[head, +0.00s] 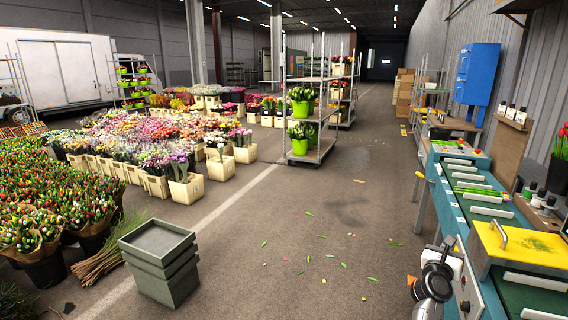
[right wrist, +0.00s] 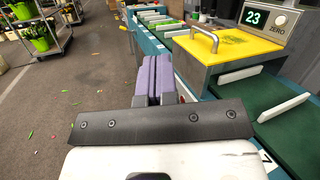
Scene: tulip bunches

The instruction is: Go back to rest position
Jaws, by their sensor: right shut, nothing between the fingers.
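My right gripper (right wrist: 155,72) shows in the right wrist view. Its two purple fingers are pressed together with nothing between them. They point ahead along the left side of the green and blue sorting machine (right wrist: 218,83), apart from its yellow plate (right wrist: 228,48). In the head view a grey and black rounded part is at the lower right beside the machine; I cannot tell whether it is my right arm. No gripper fingers show in the head view, and my left gripper is in neither view.
The machine's yellow plate (head: 528,246) is at the right. Stacked grey crates (head: 160,258) stand on the floor at left, near tulip bunches (head: 45,205). A shelf trolley (head: 311,151) stands further back. The middle floor (head: 300,230) is free except for scattered leaves.

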